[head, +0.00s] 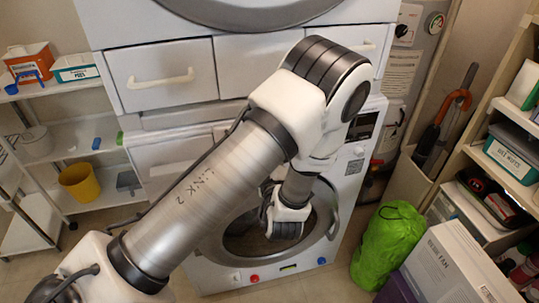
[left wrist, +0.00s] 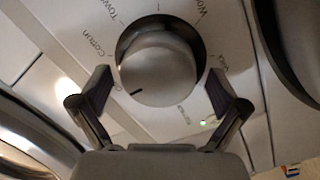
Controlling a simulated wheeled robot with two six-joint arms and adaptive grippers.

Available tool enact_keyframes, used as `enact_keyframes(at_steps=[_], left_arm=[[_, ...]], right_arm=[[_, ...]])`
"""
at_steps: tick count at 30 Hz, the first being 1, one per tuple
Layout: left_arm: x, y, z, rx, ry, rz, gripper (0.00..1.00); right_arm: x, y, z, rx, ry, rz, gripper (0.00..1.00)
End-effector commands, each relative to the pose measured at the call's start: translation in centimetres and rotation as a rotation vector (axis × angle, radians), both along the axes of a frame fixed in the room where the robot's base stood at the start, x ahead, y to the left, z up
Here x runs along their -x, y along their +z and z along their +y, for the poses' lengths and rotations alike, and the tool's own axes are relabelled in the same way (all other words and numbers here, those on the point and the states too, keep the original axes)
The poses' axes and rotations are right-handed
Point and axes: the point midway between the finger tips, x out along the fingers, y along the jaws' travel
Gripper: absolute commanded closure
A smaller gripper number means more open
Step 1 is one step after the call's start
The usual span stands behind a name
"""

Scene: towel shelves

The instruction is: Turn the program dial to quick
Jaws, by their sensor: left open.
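The program dial (left wrist: 158,68) is a round grey knob in the left wrist view, with printed labels around it. "Cotton" and "Towels" read on its left, and "Wool" at the upper right. A shorter word on the right and one below it are too blurred to read surely. A dark pointer line on the knob faces lower left. My left gripper (left wrist: 158,95) is open, with one finger on each side of the dial and visible gaps to it. In the head view my left arm hides the dial and the gripper's fingertips. My right gripper is not in view.
The lower machine's round door (head: 327,235) is behind my left arm. A white drawer unit (head: 160,75) is above it. A green bag (head: 388,245) and a white box (head: 450,265) stand to the right. Shelves with a yellow bucket (head: 79,182) are at left.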

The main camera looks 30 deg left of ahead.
Motion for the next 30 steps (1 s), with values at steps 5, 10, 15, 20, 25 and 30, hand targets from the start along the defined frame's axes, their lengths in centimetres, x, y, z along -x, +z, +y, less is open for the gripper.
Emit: enact_keyframes(at_steps=[5,10,15,20,25,30], left_arm=[[0.01,-0.03,-0.02,0.0,0.0,0.0,0.37],[0.01,-0.03,-0.02,0.0,0.0,0.0,0.62],[-0.01,0.0,-0.02,-0.003,0.0,0.003,0.62],[-0.01,0.06,-0.03,-0.023,0.0,0.025,0.62],[-0.03,0.15,-0.04,-0.07,0.0,0.082,0.62],[-0.06,0.29,-0.06,-0.15,0.0,0.174,0.62]], right_arm=[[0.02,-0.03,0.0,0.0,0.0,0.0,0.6],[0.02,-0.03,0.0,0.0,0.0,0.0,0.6],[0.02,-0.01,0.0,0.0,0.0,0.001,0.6],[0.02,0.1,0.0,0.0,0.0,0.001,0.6],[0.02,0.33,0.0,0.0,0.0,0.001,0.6],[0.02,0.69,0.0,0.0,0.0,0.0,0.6]])
